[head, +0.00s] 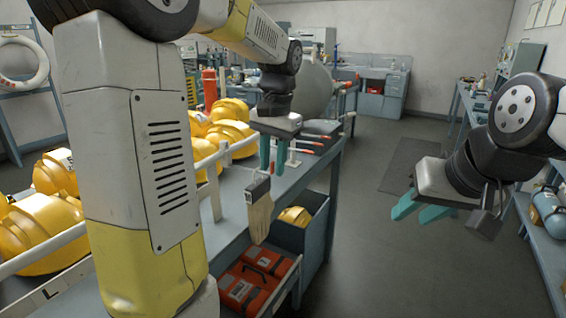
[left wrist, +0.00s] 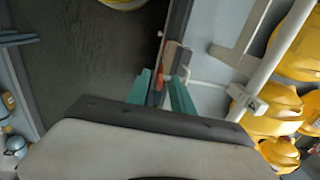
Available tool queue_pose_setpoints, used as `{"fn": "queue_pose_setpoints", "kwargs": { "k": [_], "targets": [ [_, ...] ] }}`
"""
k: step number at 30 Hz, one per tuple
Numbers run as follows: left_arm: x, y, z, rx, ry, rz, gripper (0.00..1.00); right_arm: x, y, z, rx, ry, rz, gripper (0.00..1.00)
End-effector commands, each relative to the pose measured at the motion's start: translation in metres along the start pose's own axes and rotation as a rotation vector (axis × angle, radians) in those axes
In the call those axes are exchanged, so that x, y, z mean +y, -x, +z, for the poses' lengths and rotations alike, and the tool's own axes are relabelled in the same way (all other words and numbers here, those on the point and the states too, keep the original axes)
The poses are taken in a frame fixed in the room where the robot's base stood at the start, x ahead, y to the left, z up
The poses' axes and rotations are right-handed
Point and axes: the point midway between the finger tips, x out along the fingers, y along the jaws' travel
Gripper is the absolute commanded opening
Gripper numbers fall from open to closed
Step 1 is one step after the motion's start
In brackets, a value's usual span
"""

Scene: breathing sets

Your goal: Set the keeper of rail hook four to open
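A label reading 4 (left wrist: 252,103) is on the white rail (left wrist: 268,68). In the head view, more red-tipped hooks (head: 307,151) stick out to the right. My right gripper (head: 422,207) is open and empty over the floor.
Below are an open drawer with red cases (head: 247,287) and a bin (head: 315,238). The aisle floor (head: 400,265) is clear.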

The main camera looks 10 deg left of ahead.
Motion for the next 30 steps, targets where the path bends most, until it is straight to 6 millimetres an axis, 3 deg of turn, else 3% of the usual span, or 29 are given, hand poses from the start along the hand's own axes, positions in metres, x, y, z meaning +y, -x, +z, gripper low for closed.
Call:
{"fn": "queue_pose_setpoints", "kwargs": {
  "k": [1,5,19,30],
  "targets": [
    [0.000,0.000,0.000,0.000,0.000,0.000,0.22,0.000,0.000,0.000,0.000,0.000,0.000,0.36],
    [0.000,0.000,0.000,0.000,0.000,0.000,0.00,0.000,0.000,0.000,0.000,0.000,0.000,0.36],
    [0.003,0.000,0.001,-0.004,-0.002,-0.042,0.00,0.000,0.000,0.000,0.000,0.000,0.000,0.36],
    [0.012,-0.003,0.001,-0.008,-0.007,-0.300,0.00,0.000,0.000,0.000,0.000,0.000,0.000,0.36]
  ]
}}
